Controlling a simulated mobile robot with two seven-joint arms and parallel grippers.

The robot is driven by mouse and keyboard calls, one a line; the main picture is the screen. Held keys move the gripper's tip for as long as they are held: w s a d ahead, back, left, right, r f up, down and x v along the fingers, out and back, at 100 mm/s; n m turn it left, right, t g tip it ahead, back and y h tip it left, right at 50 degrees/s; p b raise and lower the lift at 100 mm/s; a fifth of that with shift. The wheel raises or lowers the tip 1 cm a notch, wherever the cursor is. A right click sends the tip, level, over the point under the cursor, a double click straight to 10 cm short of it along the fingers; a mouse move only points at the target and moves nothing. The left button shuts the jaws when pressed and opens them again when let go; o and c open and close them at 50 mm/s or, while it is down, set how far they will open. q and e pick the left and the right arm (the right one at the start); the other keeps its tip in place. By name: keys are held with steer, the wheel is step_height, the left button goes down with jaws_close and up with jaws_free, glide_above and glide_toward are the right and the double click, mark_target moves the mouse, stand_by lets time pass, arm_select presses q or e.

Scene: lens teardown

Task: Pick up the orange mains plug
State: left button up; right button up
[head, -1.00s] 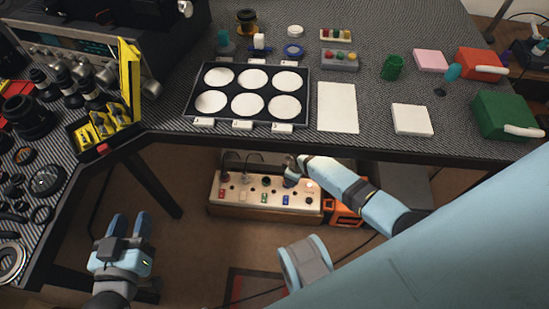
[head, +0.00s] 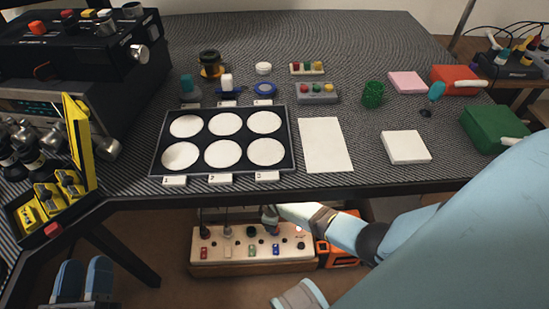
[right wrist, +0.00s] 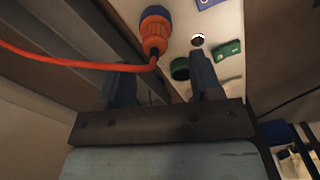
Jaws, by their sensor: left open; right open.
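The orange mains plug (right wrist: 155,32) shows in the right wrist view, with a blue end against a white socket strip (right wrist: 222,22) and an orange cable running left. My right gripper (right wrist: 163,82) is open, with one finger on each side of the plug's lower line; the plug lies beyond the fingertips, apart from them. In the head view the right gripper (head: 270,215) is at the strip (head: 215,254) under the table, and I cannot make out the plug there. My left gripper (head: 85,270) is open and empty at the lower left.
The table's front edge (head: 330,194) overhangs the strip. An orange box (head: 343,250) stands right of the strip beneath the table. A green round part (right wrist: 180,68) sits near the right gripper's fingers. On the table are a tray (head: 157,150) with white discs and a yellow case (head: 78,135).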

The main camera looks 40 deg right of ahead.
steer(key=f+b, duration=0.2)
steer(key=f, duration=0.1)
steer(key=f+b, duration=0.1)
steer(key=f, duration=0.1)
steer(key=shift+d, duration=0.3)
arm_select(q)
steer(key=f+g, duration=0.1)
steer(key=f, duration=0.1)
steer(key=f+g, duration=0.1)
steer(key=f, duration=0.2)
steer(key=shift+w+d+m, duration=0.15)
steer(key=shift+d+m, duration=0.05)
steer(key=shift+m, duration=0.1)
arm_select(e)
jaws_close()
